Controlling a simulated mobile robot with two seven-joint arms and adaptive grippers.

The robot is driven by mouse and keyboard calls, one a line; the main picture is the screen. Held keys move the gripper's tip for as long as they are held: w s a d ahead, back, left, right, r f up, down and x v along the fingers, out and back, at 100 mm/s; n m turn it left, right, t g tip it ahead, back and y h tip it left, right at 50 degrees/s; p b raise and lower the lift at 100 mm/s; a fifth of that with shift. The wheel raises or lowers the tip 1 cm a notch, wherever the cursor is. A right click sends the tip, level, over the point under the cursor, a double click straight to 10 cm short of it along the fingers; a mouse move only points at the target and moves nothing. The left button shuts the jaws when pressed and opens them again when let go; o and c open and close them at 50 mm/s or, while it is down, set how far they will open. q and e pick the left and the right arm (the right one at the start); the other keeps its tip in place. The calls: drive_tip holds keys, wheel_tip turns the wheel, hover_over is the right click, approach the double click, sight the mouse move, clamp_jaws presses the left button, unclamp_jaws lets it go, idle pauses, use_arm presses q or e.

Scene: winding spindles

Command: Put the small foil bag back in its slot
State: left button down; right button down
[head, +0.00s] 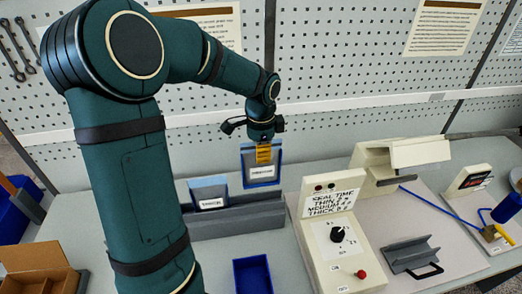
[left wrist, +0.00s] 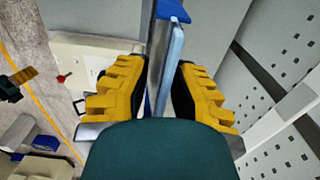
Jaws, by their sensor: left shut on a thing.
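My left gripper (head: 264,152) is shut on a foil bag (head: 262,174), a flat grey pouch with blue edges and a white label too small to read. It hangs upright below the fingers, at the right part of the grey slotted rack (head: 235,224). I cannot tell whether its lower edge is inside a slot. In the left wrist view the bag (left wrist: 172,70) shows nearly edge-on between the yellow fingers (left wrist: 160,95). A yellow and black piece at the left edge of that view looks like my right gripper (left wrist: 18,84); its opening is unclear.
Another labelled bag (head: 209,194) stands in the rack to the left. A blue bin (head: 252,274) sits in front. The white sealing machine (head: 338,232) stands close on the right. A cardboard box (head: 38,270) is at lower left. The pegboard wall (head: 340,60) rises behind.

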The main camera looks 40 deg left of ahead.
use_arm(q)
drive_tip(key=b, duration=0.4)
hover_over(261, 185)
drive_tip(key=w+a, duration=0.1)
drive_tip(key=shift+f, duration=2.95)
drive_tip(key=shift+f+b, duration=1.4)
drive_tip(key=shift+f, duration=0.8)
drive_tip(key=shift+s+d+f+b, duration=0.1)
drive_tip(key=shift+d+f+b, duration=0.1)
drive_tip(key=shift+f+b, duration=0.2)
drive_tip(key=c, duration=0.9)
unclamp_jaws()
drive_tip(key=shift+o, duration=0.2)
wheel_tip(261, 185, up, 8)
drive_tip(key=shift+s+d+r, duration=0.2)
drive_tip(key=shift+s+d, duration=0.1)
